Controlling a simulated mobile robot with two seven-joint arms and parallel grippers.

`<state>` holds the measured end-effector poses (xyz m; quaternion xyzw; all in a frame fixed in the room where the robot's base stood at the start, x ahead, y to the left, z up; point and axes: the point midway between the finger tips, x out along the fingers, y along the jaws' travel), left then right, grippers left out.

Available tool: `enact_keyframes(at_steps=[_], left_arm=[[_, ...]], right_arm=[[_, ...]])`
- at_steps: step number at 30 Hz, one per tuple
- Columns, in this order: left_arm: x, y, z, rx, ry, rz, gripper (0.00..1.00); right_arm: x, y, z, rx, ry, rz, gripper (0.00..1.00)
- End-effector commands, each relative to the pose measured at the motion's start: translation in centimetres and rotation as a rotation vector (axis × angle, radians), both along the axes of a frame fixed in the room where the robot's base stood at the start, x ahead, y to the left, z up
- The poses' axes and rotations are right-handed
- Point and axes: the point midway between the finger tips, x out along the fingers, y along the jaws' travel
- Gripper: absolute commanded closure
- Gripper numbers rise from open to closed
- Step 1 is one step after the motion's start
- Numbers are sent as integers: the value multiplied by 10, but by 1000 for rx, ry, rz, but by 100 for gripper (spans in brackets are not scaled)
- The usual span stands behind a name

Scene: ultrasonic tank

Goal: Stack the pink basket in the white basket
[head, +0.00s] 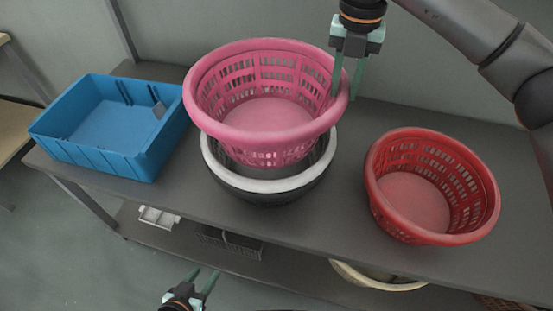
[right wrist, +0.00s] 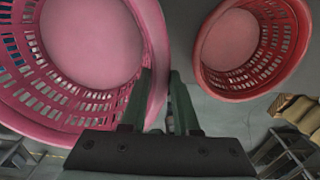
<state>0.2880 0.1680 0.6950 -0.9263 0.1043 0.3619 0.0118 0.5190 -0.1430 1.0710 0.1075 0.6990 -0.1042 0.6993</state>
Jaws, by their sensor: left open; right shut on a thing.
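The pink basket (head: 265,118) is upright over a bowl-like basket with a white rim (head: 270,184) and a dark body. Its lower part is inside that rim, and I cannot tell whether it rests on it. My right gripper (head: 346,82) is shut on the pink basket's right rim. In the right wrist view, the fingers (right wrist: 160,92) straddle the wall of the pink basket (right wrist: 90,40). My left gripper (head: 200,283) is open and empty, low in front of the table. The inside of the white-rimmed basket is mostly hidden.
A red basket (head: 415,205) stands on the right of the grey table (head: 345,215). A blue crate (head: 110,135) stands at the left. A cream basket (head: 375,278) and small white and dark trays (head: 160,216) are on the lower shelf. Bare table separates the red basket from the stack.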

Motion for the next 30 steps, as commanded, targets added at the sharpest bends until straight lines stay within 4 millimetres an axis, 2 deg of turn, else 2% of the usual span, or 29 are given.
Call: enact_keyframes(at_steps=[9, 17, 22, 29, 30], left_arm=[[0, 0, 3, 0, 1, 0, 50], [0, 0, 4, 0, 1, 0, 50], [-1, 0, 7, 0, 1, 0, 50], [-1, 0, 6, 0, 2, 0, 50], [-1, 0, 6, 1, 2, -1, 50]], right_arm=[[-1, 1, -51, 1, 3, -20, 100], [0, 2, -73, 2, 0, -20, 100], [0, 1, -98, 1, 3, -20, 100], [0, 2, -102, 2, -1, -18, 100], [0, 1, -103, 0, 1, -18, 66]])
